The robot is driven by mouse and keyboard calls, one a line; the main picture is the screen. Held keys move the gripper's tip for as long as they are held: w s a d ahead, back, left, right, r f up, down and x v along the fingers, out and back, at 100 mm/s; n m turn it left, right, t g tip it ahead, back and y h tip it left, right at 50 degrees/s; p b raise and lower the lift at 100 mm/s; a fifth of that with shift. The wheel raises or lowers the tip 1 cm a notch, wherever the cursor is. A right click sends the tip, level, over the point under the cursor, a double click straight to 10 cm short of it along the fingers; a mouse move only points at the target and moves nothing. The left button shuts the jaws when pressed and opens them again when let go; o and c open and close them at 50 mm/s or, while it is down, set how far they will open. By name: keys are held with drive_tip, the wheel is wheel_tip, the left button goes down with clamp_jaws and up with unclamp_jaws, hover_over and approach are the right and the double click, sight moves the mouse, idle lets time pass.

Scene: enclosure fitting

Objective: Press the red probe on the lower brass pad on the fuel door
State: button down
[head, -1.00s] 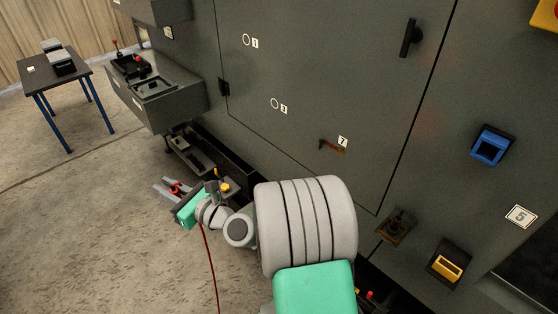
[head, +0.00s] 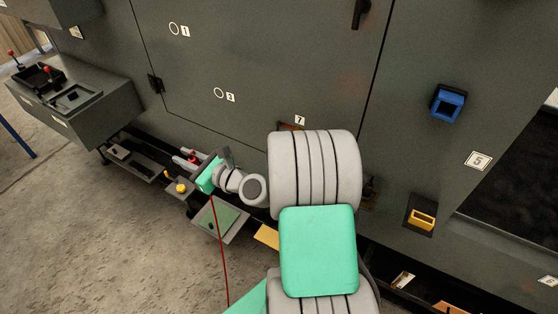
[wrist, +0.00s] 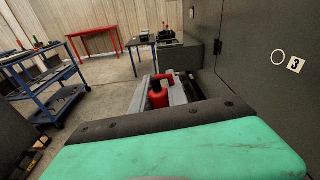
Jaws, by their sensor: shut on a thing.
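My gripper (head: 190,158) is low in front of the grey door (head: 240,75), pointing left along it. It is shut on the red probe (wrist: 157,97), which shows between the jaws in the wrist view. A red cable (head: 221,240) hangs from the gripper. The door carries two pale rings, an upper one by label 1 (head: 174,28) and a lower one by label 3 (head: 219,93). The lower ring also shows at right in the wrist view (wrist: 278,58). I cannot make out brass colour in either. The probe is apart from both rings.
A ledge with small parts, including a yellow knob (head: 181,188), runs below the door. A grey console (head: 75,105) juts out at left. A blue socket (head: 448,103) and a yellow socket (head: 422,219) are at right. The wrist view shows a blue cart (wrist: 62,95) and open floor.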

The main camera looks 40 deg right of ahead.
drive_tip(key=s+d+f+n+g+h+p, duration=0.1)
drive_tip(key=s+d+f+n+g+p, duration=0.4)
drive_tip(key=d+n, duration=0.5)
drive_tip(key=s+d+f+n+g+h+p, duration=0.1)
drive_tip(key=s+d+f+n+g+p, duration=0.1)
drive_tip(key=s+d+f+n+p, duration=0.65)
drive_tip(key=w+d+r+m+b, duration=0.1)
drive_tip(key=w+d+r+b, duration=0.1)
drive_tip(key=w+d+b, duration=0.5)
drive_tip(key=d, duration=0.2)
drive_tip(key=shift+w+d, duration=0.35)
drive_tip(key=shift+d, duration=0.05)
drive_tip(key=shift+s, duration=0.1)
drive_tip(key=shift+d+r+b, duration=0.15)
drive_tip(key=shift+d+b, duration=0.15)
drive_tip(key=shift+b, duration=0.15)
idle(0.4)
drive_tip(key=shift+a, duration=0.1)
